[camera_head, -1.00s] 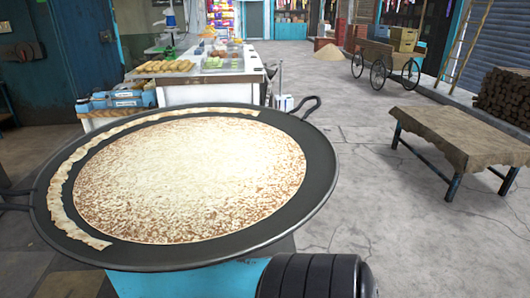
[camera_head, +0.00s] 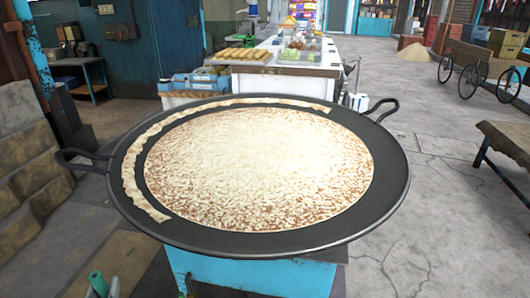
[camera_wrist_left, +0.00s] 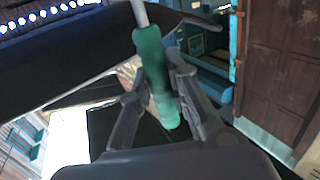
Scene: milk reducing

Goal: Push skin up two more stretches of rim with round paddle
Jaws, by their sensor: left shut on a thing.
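A wide dark pan (camera_head: 392,190) stands on a blue base in the head view. Pale, brown-speckled milk (camera_head: 260,170) covers its middle. A cream strip of skin (camera_head: 133,165) lies on the rim, curving from the near left round the left side and along the back to the right. The near and right rim is bare. My left gripper (camera_wrist_left: 157,85) is shut on the green handle (camera_wrist_left: 152,65) of a tool with a pale shaft. The handle's end also shows low left in the head view (camera_head: 97,283). The paddle's round head is not visible. My right gripper is out of view.
Two loop handles (camera_head: 85,160) (camera_head: 382,108) stick out from the pan. A counter with food trays (camera_head: 285,65) stands behind it. Open floor lies right of the pan.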

